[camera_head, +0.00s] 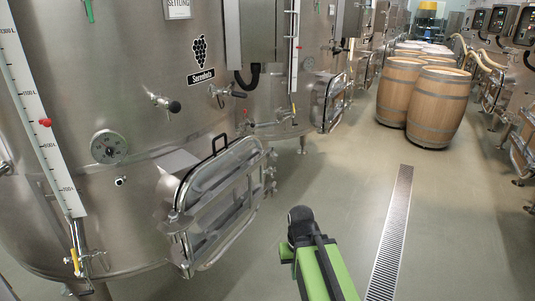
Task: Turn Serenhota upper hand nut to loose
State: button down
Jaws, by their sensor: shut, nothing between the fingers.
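The Serenhota vat (140,60) is the large steel tank at left, with a grape sign (201,76) bearing its name. Its rectangular manway door (215,195) is low on the vat front and looks closed. Small steel fittings, likely the hand nuts, show at the door's right edge, the upper one (270,157) above a lower one (270,186). They are too small to tell how tight they are. My green arm with a dark rounded end rises from the bottom, right of the door and apart from it. I cannot make out gripper fingers.
A dial gauge (108,147) and valves (166,103) stick out from the vat. A floor drain grate (390,235) runs along the aisle. Wooden barrels (438,105) stand at the back right.

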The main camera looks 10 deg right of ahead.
aim_at(273, 152)
jog(key=z, duration=0.3)
jog(key=k, duration=0.1)
jog(key=u, duration=3.15)
jog(key=k, duration=0.95)
jog(key=z, duration=1.65)
jog(key=i, duration=1.05)
jog(key=u, duration=0.1)
